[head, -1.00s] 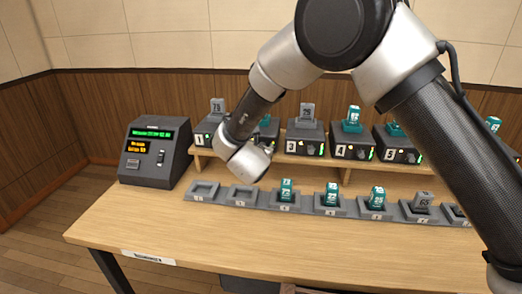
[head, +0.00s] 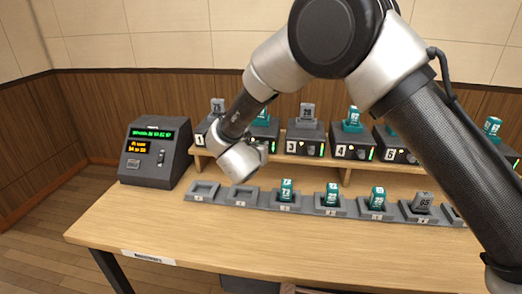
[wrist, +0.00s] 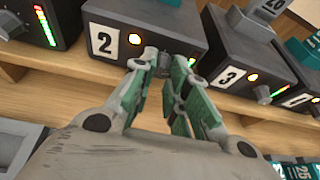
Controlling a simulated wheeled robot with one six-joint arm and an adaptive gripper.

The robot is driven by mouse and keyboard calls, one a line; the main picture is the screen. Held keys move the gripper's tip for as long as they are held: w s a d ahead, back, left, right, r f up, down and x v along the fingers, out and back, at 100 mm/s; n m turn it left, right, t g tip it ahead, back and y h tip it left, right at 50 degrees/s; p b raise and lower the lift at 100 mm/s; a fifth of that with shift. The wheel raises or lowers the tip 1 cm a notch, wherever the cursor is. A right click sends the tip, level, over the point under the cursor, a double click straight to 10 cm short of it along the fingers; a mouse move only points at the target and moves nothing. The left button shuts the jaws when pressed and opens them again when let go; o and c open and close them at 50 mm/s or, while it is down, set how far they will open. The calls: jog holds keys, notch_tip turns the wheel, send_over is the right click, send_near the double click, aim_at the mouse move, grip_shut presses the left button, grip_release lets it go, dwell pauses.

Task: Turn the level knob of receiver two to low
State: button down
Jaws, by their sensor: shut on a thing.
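Receiver two (wrist: 150,20) is a dark box marked with a 2 label, an orange light and a small level bar on its front. In the wrist view, my gripper (wrist: 164,68) is shut on its level knob (wrist: 163,60), a small dark knob between the green-padded fingertips. The fingers hide most of the knob, so its pointer cannot be read. In the head view, receiver two (head: 265,136) stands on the shelf, partly hidden behind my wrist, and the fingertips are hidden.
Receiver three (head: 304,138) stands close on the right and receiver one (wrist: 38,25) on the left. A row of grey trays (head: 242,197), several holding teal or grey blocks, lies below the shelf. A console with a lit display (head: 152,152) stands at the left.

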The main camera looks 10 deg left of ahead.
jog(key=n+t+h, duration=0.1)
jog(key=n+h, duration=0.1)
jog(key=n, duration=0.3)
jog(key=f+n+t+h, duration=0.1)
jog(key=n+t, duration=0.1)
jog(key=n, duration=0.4)
jog(key=n+t+h, duration=0.2)
jog(key=n, duration=0.4)
jog(key=shift+a+f+h, duration=0.3)
dwell(0.7)
jog(key=c, duration=1.3)
grip_release()
jog(key=shift+c, duration=0.2)
jog(key=shift+s, duration=0.15)
jog(key=v, duration=0.7)
jog(key=shift+s, duration=0.35)
